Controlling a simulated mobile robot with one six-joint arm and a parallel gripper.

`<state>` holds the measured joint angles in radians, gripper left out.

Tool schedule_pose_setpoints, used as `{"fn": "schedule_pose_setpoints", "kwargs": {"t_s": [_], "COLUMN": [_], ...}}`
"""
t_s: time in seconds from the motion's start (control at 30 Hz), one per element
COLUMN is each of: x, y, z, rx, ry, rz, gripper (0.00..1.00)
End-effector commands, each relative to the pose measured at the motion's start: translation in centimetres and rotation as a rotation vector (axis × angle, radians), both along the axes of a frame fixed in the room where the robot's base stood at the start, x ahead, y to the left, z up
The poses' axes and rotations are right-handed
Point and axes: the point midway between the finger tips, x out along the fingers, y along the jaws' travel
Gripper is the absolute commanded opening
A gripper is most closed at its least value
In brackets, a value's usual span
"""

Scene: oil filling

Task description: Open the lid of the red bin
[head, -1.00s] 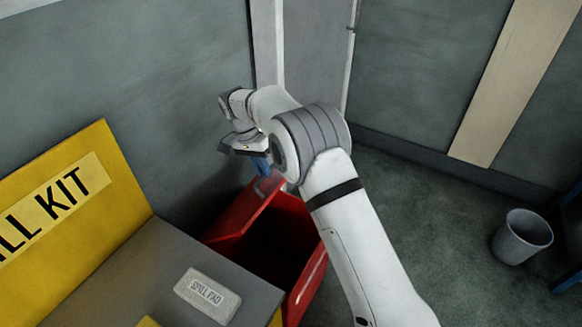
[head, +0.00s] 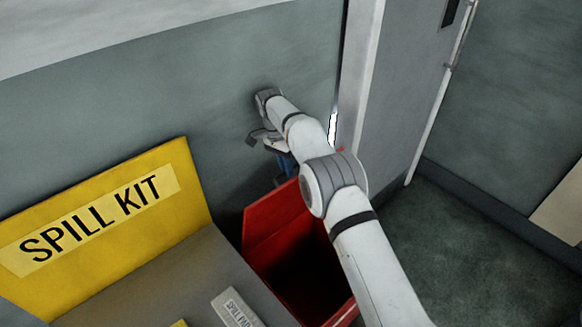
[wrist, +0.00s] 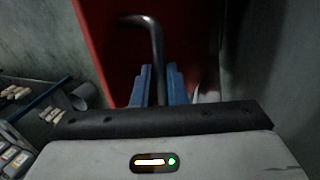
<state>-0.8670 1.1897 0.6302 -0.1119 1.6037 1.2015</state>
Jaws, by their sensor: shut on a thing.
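The red bin (head: 345,312) stands low in the middle of the head view, with its dark inside showing. Its red lid (head: 270,222) is raised and leans up toward the wall. My gripper (head: 287,165) is at the lid's upper edge, its blue fingers partly hidden by my arm. In the wrist view the lid (wrist: 105,45) fills the upper middle. A bent metal handle (wrist: 155,40) runs down from it between the two blue fingers of my gripper (wrist: 158,82), which are shut on it.
A yellow spill kit box (head: 190,185) with a grey top stands left of the bin, with a spill pad (head: 237,308) on it. The wall (head: 215,110) is close behind my gripper. A grey door (head: 405,80) is to the right, with open floor (head: 450,250) before it.

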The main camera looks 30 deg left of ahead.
Motion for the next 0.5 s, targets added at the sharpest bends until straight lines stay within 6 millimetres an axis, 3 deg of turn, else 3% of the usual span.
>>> {"fn": "schedule_pose_setpoints", "kwargs": {"t_s": [0.03, 0.33, 0.37, 0.5], "x": [-0.31, -0.35, -0.35, -0.28], "y": [-0.01, -0.01, -0.01, 0.01], "z": [-1.21, -1.32, -1.31, -1.05], "rx": [-0.008, -0.010, -0.009, -0.008], "ry": [0.011, 0.011, 0.011, 0.008], "rz": [0.001, 0.001, 0.002, 0.002], "gripper": [0.00, 0.00, 0.15, 0.27]}}
